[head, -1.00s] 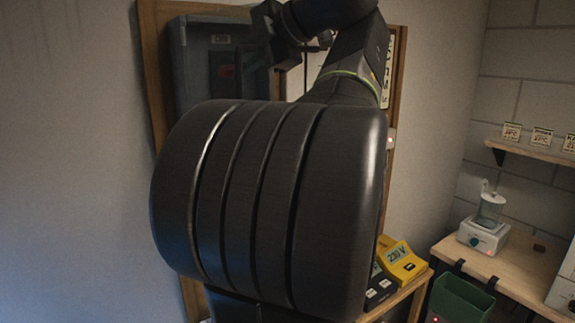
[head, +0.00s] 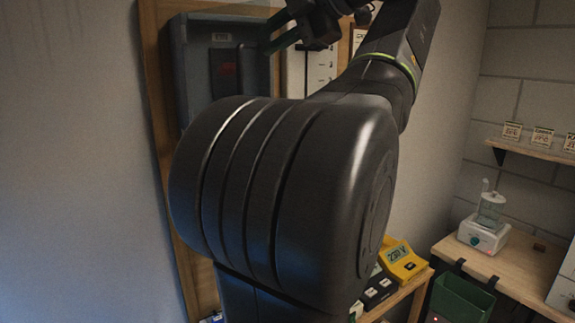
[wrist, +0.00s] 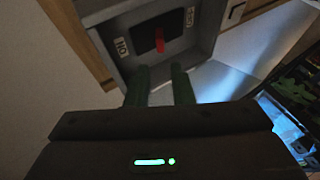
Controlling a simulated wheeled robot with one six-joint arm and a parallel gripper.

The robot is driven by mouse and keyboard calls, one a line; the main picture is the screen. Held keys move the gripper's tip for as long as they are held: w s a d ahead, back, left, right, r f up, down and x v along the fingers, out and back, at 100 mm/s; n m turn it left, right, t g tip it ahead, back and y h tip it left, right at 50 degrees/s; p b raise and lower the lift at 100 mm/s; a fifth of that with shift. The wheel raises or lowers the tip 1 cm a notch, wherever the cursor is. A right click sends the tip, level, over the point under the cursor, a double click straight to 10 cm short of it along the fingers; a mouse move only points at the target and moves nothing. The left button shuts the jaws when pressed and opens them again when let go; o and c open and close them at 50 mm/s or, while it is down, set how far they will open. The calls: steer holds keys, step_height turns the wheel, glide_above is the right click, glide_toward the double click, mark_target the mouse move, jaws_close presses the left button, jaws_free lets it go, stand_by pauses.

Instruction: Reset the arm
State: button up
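A grey box (head: 180,75) with a dark recess hangs on a wooden board. A red lever (head: 226,69) sits in the recess and also shows in the wrist view (wrist: 160,40), between two small white labels. My gripper (head: 275,38) is in front of the box's upper right part, apart from the lever. In the wrist view its two green fingers (wrist: 160,82) are parted with nothing between them. My large arm joint hides the lower board in the head view.
A white panel (head: 318,68) is right of the box. Below right, a yellow meter (head: 403,262) reading 230 V stands on a wooden ledge. A bench (head: 490,267) at right holds a white device (head: 483,235); a green bin (head: 462,302) hangs at its front.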

steer(key=w+a+f+t+y, duration=0.1)
steer(key=w+a+f, duration=0.3)
steer(key=a, duration=0.3)
steer(key=shift+w+a+f+n+t+y, duration=0.25)
steer(key=shift+f+n+t+y, duration=0.15)
steer(key=shift+f, duration=0.35)
